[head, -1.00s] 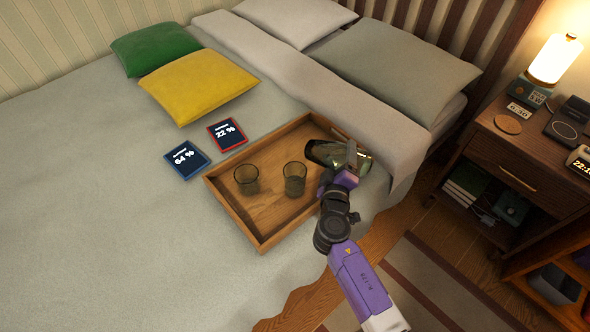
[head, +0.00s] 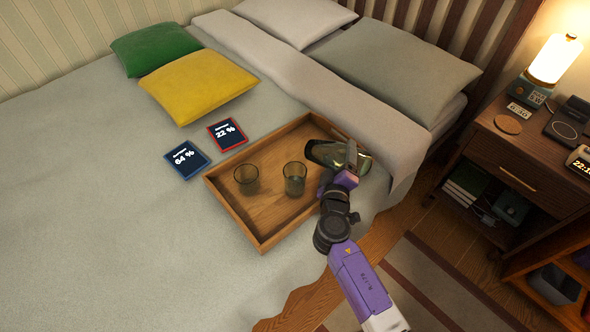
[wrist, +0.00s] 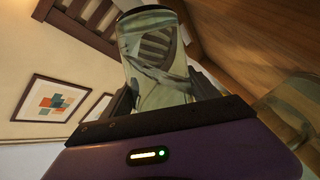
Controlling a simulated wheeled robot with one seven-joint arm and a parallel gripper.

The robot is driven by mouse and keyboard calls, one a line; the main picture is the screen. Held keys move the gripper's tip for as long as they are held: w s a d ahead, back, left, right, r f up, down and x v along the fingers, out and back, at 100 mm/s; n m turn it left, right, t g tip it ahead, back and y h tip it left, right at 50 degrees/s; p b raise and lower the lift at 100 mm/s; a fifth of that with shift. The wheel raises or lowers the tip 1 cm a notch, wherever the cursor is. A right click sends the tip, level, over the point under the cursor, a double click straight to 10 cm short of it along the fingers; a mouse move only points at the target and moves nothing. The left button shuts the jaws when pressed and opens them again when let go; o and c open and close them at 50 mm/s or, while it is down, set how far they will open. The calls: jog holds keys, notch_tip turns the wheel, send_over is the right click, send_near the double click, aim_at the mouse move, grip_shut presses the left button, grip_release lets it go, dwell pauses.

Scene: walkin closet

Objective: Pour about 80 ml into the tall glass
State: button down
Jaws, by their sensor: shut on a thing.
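My gripper (head: 338,172) is shut on a clear, greenish glass vessel (head: 328,153), which is strongly tilted over the right part of a wooden tray. In the wrist view the vessel (wrist: 158,62) stands between the fingers, with a dark rim at its far end. Two greenish glasses stand upright on the tray: a wider, lower-looking one (head: 246,180) at left and a taller-looking one (head: 294,178) at right, just left of my gripper. A glass (wrist: 292,105) also shows at the right of the wrist view. No pouring stream is visible; I cannot tell the liquid levels.
The wooden tray (head: 262,243) lies on the bed (head: 120,245), its raised rim around the glasses. A nightstand (head: 497,168) with a lit lamp (head: 553,60) stands at right.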

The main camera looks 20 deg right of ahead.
jog(key=shift+w+a+r+m+p, duration=0.1)
jog(key=shift+a+r+m+p, duration=0.15)
jog(key=shift+r+m+p, duration=0.35)
jog(key=shift+w+a+r+m+g+y+p, duration=0.15)
jog(key=shift+a+r+m+g+y+p, duration=0.25)
jog(key=shift+a+r+m+y+p, duration=0.25)
jog(key=shift+d+f+m+y, duration=0.1)
jog(key=shift+f+m+y, duration=0.2)
jog(key=shift+m, duration=0.15)
jog(key=shift+d+f+m, duration=0.1)
jog(key=shift+f+m, duration=0.2)
jog(key=shift+f, duration=0.2)
jog(key=shift+f+m+y, duration=0.15)
jog(key=shift+m+y, duration=0.2)
jog(key=shift+m, duration=0.05)
jog(key=shift+d+r+m+y+p, duration=0.1)
jog(key=shift+r+m+y+p, duration=0.1)
jog(key=shift+m+y+p, duration=0.25)
jog(key=r+m+p, duration=0.1)
jog(key=p, duration=0.2)
jog(key=shift+r+m+y, duration=0.2)
jog(key=shift+m+y, duration=0.05)
jog(key=shift+y, duration=0.1)
jog(key=shift+f+m+y+p, duration=0.4)
jog(key=shift+f+m+y, duration=0.1)
jog(key=shift+f+m, duration=0.1)
